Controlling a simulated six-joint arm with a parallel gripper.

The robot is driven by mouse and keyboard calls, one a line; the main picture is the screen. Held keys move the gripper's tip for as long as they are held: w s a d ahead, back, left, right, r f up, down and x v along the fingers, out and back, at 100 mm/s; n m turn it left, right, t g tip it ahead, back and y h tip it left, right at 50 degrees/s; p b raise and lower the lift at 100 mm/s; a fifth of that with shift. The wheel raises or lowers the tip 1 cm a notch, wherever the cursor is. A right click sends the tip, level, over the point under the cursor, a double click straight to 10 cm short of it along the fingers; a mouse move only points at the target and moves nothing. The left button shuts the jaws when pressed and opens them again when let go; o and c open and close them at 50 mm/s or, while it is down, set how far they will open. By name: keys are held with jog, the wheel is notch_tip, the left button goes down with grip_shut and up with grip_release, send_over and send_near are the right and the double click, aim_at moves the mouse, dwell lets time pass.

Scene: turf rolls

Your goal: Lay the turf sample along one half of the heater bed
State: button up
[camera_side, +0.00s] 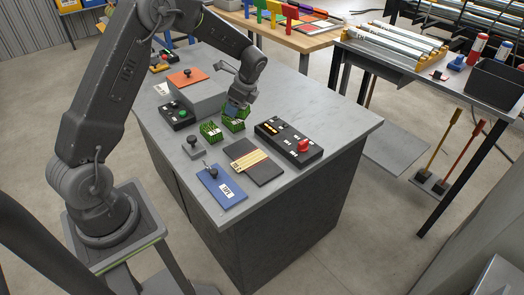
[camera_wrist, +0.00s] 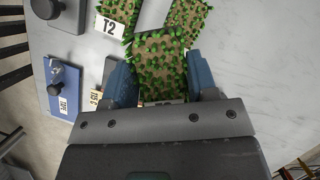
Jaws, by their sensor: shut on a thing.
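My gripper (camera_side: 236,108) is low over the middle of the grey bench. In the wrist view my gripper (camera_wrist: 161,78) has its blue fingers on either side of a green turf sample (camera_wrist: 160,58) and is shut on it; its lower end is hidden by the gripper. A turf piece with a T2 tag (camera_wrist: 120,14) lies beside it, and another turf piece (camera_wrist: 187,14) is just beyond. In the side view a turf piece (camera_side: 210,132) shows left of the gripper. A dark plate with tan strips on one half (camera_side: 268,172) lies nearer; I cannot tell whether it is the heater bed.
A black control box with a red knob (camera_side: 289,142) stands right of the dark plate. A blue plate with a knob (camera_side: 222,188) lies at the near corner. A grey block with an orange plate (camera_side: 186,77) stands behind left. The bench's right end is clear.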

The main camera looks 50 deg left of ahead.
jog(key=s+d+f+n+h, duration=0.1)
jog(key=s+d+n, duration=0.1)
jog(key=d+n, duration=0.2)
jog(key=s+d+f+n+g+h, duration=0.1)
jog(key=s+d+n, duration=0.1)
jog(key=d, duration=0.5)
jog(key=s+d+f+n+g+h, duration=0.1)
jog(key=s+d+n+h, duration=0.1)
jog(key=d+n, duration=0.3)
jog(key=shift+s+d+n, duration=0.15)
jog(key=shift+d+n, duration=0.15)
jog(key=s+a+r+m+t+y, duration=0.2)
jog(key=s+a+r+m, duration=0.15)
jog(key=a+m, duration=0.5)
jog(key=s+a+r+m+t+y, duration=0.2)
jog(key=a+r+m+y, duration=0.15)
jog(key=a+m, duration=0.45)
jog(key=m, duration=0.1)
send_over(241, 149)
jog(key=d, duration=0.1)
jog(key=shift+h, duration=0.45)
notch_tip(241, 149, down, 6)
jog(key=shift+d+f, duration=0.15)
jog(key=shift+f, duration=2.1)
jog(key=o, duration=1)
jog(key=shift+f, duration=0.1)
jog(key=shift+c, duration=0.2)
